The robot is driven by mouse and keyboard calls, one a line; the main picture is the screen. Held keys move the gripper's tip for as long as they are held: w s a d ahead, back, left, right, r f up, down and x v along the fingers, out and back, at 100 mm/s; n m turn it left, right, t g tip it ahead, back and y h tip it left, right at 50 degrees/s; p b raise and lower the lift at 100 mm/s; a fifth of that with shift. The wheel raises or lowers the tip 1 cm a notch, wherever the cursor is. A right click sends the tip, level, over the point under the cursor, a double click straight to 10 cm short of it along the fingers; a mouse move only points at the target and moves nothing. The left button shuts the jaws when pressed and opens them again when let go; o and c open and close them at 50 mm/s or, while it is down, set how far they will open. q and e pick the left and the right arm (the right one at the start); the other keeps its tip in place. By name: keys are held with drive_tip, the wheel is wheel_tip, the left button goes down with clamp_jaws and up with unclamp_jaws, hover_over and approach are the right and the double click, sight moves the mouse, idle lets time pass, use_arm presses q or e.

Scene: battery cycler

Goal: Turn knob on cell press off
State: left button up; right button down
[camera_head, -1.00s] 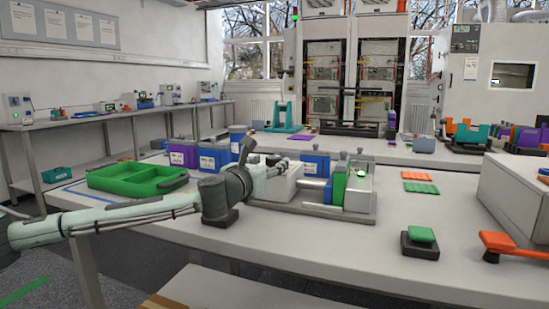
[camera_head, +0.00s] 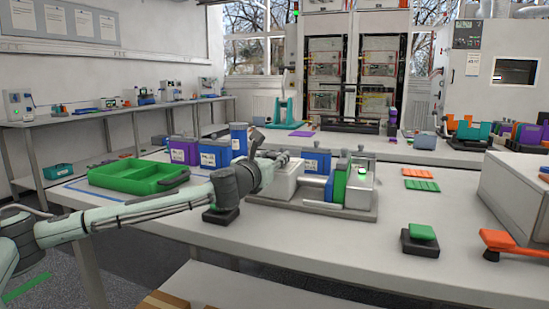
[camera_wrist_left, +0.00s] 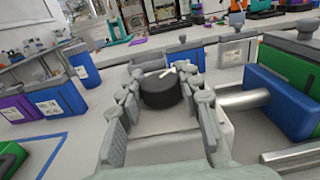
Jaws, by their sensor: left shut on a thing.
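The cell press is in the middle of the near table in the head view, on a grey base plate (camera_head: 300,208). It has a light grey box (camera_head: 284,185) at its left end, and a blue block and a green block (camera_head: 339,187) to the right. The knob (camera_wrist_left: 162,92) is a dark, round cylinder with a white pointer mark on top, seen in the left wrist view on the grey box. My left gripper (camera_head: 279,158) is over the box; in the wrist view its fingers (camera_wrist_left: 163,84) are shut on the knob from both sides. The gripper hides the knob in the head view. My right gripper is not in view.
A green tray (camera_head: 120,183) and several blue and purple containers (camera_head: 215,155) stand left of and behind the press. A green block on a black base (camera_head: 422,240) and an orange-topped tool (camera_head: 505,242) are at the right. The table front is mostly clear.

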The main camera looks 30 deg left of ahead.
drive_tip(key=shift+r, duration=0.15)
use_arm(q)
drive_tip(key=n+g+y+p, duration=0.1)
drive_tip(key=y, duration=0.1)
drive_tip(key=n+y+p, duration=0.1)
drive_tip(key=n+y, duration=0.1)
drive_tip(key=y, duration=0.1)
drive_tip(key=shift+d+g, duration=0.15)
drive_tip(key=shift+g, duration=0.25)
drive_tip(key=shift+n+g+y, duration=0.7)
drive_tip(key=shift+n+y, duration=0.3)
drive_tip(key=shift+n+g+y, duration=1.4)
drive_tip(key=shift+g+y, duration=0.1)
drive_tip(key=shift+y, duration=0.1)
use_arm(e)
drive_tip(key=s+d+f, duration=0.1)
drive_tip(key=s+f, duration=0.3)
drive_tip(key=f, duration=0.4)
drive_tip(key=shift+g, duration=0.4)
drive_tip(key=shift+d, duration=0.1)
use_arm(q)
drive_tip(key=shift+a, duration=0.2)
drive_tip(key=o, duration=1.2)
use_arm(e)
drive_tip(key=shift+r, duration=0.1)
